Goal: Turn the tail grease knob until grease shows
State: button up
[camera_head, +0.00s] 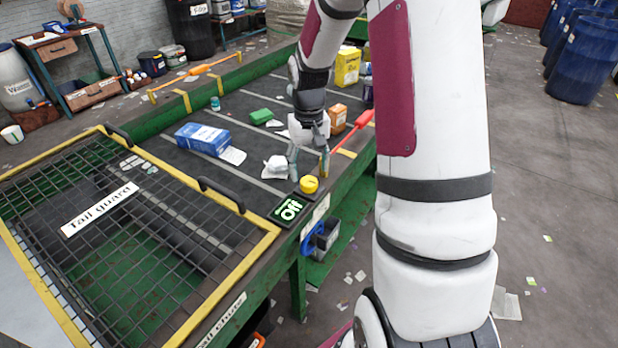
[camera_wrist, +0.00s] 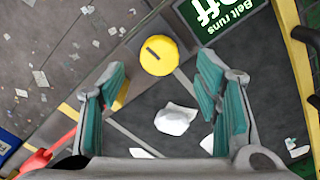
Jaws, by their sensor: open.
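A round yellow knob (camera_head: 309,184) with a dark slot on top sits on the belt frame's edge, beside a green sign (camera_head: 289,209) reading Off. The knob also shows in the wrist view (camera_wrist: 159,50), with the sign (camera_wrist: 222,12) reading "Belt runs Off". My gripper (camera_head: 309,166) points down close to this knob. In the wrist view its teal finger pads (camera_wrist: 161,68) stand apart, with the knob just beyond them and nothing held. A blue ring-shaped part (camera_head: 308,238) is on the frame's side below. I cannot tell which part is the grease knob, and no grease shows.
A yellow-framed mesh guard (camera_head: 97,208) labelled Tail guard covers the near belt end. A blue box (camera_head: 202,138), a green item (camera_head: 261,116) and crumpled paper (camera_head: 276,167) lie on the belt. A red handle (camera_head: 365,118) lies beyond my gripper. Blue barrels (camera_head: 583,60) stand far right.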

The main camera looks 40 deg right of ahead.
aim_at(309, 181)
jog(key=shift+f, duration=2.3)
jog(key=c, duration=1.2)
